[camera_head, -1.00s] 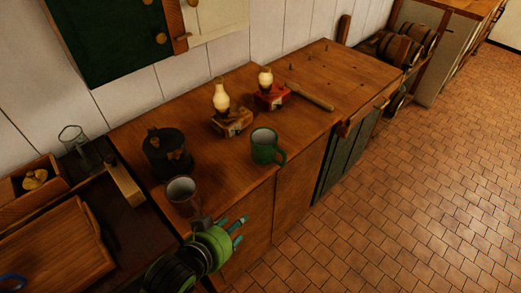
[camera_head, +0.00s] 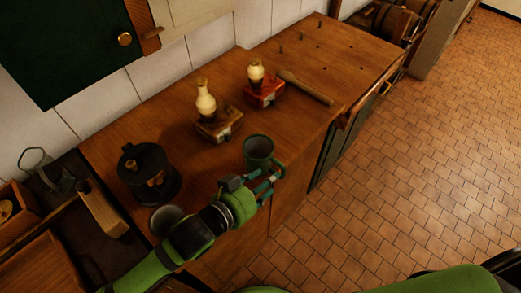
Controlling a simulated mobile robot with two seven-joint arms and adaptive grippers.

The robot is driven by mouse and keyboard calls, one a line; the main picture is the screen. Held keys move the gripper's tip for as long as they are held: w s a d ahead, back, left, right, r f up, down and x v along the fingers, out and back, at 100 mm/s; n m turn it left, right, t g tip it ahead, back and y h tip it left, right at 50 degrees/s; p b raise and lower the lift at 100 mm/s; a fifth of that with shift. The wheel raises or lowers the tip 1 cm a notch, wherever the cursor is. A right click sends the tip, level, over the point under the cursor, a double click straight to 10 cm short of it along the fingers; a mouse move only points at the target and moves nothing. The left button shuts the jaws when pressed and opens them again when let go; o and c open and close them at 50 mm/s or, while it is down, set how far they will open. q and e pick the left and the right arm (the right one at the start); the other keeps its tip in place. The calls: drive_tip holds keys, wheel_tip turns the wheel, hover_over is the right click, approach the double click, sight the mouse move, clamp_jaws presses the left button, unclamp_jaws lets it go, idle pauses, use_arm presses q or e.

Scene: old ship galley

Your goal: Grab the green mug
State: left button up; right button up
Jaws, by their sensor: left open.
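The green mug (camera_head: 258,149) stands upright on the wooden counter near its front edge, its handle on the right side. My left gripper (camera_head: 270,180) is at the front of the mug, just below its handle in the picture. Its fingers are open, and part of the mug's lower front is hidden behind them. I cannot tell whether a finger touches the mug. My right gripper is not in view; a green arm part of mine shows at the bottom right.
A grey mug (camera_head: 166,219) is partly hidden behind my left arm. A dark round pot (camera_head: 148,172) stands at the left. Two lamps, one on a brown base (camera_head: 219,126) and one on a red base (camera_head: 264,92), stand behind the mug. A wooden rolling pin (camera_head: 306,88) lies farther right.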

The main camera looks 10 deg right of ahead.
sight(283, 174)
use_arm(q)
drive_tip(key=d, duration=0.1)
drive_tip(key=d+p, duration=0.1)
drive_tip(key=shift+w+d+f, duration=0.15)
drive_tip(key=shift+d+f, duration=0.15)
drive_tip(key=x, duration=0.3)
drive_tip(key=shift+w+f, duration=0.1)
drive_tip(key=shift+f, duration=0.15)
clamp_jaws()
drive_tip(key=shift+r, duration=0.1)
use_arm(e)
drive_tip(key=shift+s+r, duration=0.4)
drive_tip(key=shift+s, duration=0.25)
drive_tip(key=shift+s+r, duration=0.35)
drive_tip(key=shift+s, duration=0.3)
